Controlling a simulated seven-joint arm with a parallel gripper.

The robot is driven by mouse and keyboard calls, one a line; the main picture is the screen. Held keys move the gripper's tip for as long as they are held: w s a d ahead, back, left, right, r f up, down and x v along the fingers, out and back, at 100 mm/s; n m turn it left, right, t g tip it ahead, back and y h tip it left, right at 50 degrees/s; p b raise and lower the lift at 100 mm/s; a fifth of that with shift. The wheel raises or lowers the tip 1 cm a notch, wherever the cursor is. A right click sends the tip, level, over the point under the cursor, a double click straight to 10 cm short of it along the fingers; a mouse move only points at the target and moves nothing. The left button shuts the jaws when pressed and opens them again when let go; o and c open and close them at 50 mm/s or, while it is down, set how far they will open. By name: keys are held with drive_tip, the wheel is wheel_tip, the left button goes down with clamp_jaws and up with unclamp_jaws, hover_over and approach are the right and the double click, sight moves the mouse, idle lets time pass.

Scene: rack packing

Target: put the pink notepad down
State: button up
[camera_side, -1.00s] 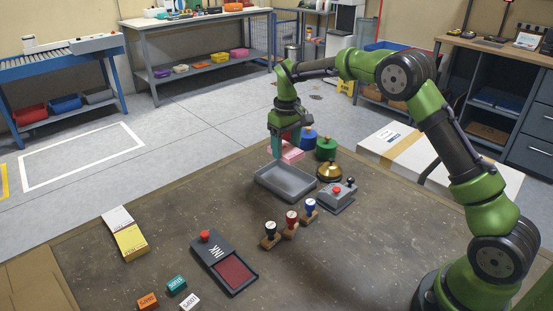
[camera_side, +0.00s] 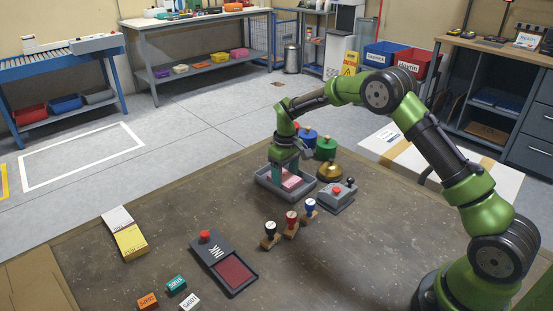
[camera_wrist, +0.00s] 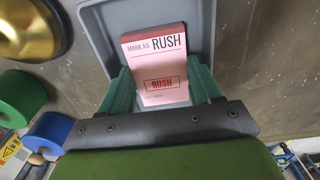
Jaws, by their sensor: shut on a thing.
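The pink notepad (camera_side: 291,182) sits inside the grey tray (camera_side: 264,185), low between the tray walls. In the wrist view the notepad (camera_wrist: 155,62) reads "MARK AS: RUSH" and lies over the tray floor (camera_wrist: 205,20). My gripper (camera_side: 288,176) reaches down into the tray and is shut on the notepad, with a teal finger on each side in the wrist view (camera_wrist: 165,88). I cannot tell whether the notepad's underside touches the tray floor.
A brass bell (camera_side: 330,171) and a grey control box (camera_side: 337,195) stand right of the tray. Green (camera_side: 326,148) and blue (camera_side: 308,138) round items stand behind. Several stamps (camera_side: 291,222) and an ink pad (camera_side: 233,270) are in front. The table's left middle is clear.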

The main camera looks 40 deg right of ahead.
drive_tip(key=o, duration=0.8)
drive_tip(key=shift+f, duration=0.15)
wheel_tip(320, 180, up, 11)
wheel_tip(320, 180, up, 8)
drive_tip(key=t, duration=0.1)
hover_over(285, 177)
drive_tip(key=s+a, duration=0.2)
drive_tip(key=s, duration=0.3)
drive_tip(key=s+a+r+m+t+y, duration=0.1)
drive_tip(key=s+a+r+m+t, duration=0.15)
drive_tip(key=s+r, duration=0.55)
drive_tip(key=s+a+f+t, duration=0.1)
drive_tip(key=s, duration=0.4)
drive_tip(key=s+a+f+m+t, duration=0.1)
drive_tip(key=s, duration=0.5)
drive_tip(key=s+a+f+m+t+y, duration=0.1)
drive_tip(key=s, duration=0.5)
drive_tip(key=shift+s+a+f+t, duration=0.1)
drive_tip(key=shift+a+f+t, duration=0.05)
drive_tip(key=shift+a+t, duration=0.15)
